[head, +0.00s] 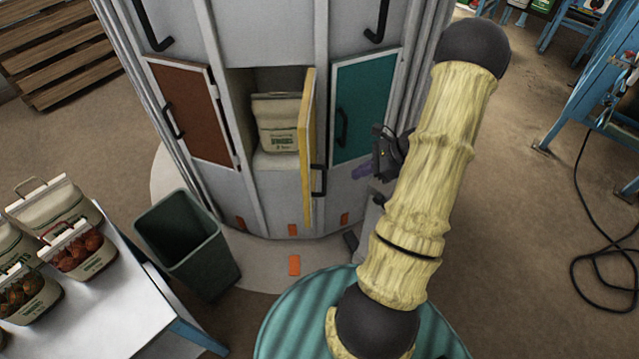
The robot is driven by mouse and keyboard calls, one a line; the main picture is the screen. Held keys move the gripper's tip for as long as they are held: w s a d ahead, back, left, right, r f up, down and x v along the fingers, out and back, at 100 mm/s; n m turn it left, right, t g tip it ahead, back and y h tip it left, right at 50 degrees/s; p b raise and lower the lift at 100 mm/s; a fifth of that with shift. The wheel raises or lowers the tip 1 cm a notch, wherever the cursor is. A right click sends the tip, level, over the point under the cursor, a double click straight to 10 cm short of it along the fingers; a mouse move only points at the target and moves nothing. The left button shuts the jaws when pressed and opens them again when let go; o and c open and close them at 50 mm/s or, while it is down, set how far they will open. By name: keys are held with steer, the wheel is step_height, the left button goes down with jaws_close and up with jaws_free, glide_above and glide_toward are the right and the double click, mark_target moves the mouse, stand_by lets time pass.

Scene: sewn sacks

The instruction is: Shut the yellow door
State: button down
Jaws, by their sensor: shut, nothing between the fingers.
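The yellow door (307,150) stands open on the round grey cabinet, swung out toward me and seen nearly edge-on. Its black handle (319,181) is on the face turned to the right. Behind it the open compartment holds a beige sack (276,123) with green print. My gripper (366,172) is to the right of the door, in front of the teal door's lower right part, and does not touch the yellow door. It is shut and empty; my arm hides some of it.
A brown-red door (190,112) and a teal door (363,105) beside the compartment are closed. A dark green bin (188,243) stands at the cabinet's front left. A white table (112,318) with sacks is at the lower left. A black cable (590,240) lies on the floor at right.

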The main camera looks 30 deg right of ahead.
steer(key=w+a+r+p+x, duration=0.1)
steer(key=p+x, duration=0.4)
steer(key=x, duration=0.7)
steer(key=shift+a+r, duration=0.25)
steer(key=shift+a, duration=0.4)
steer(key=shift+w, duration=0.2)
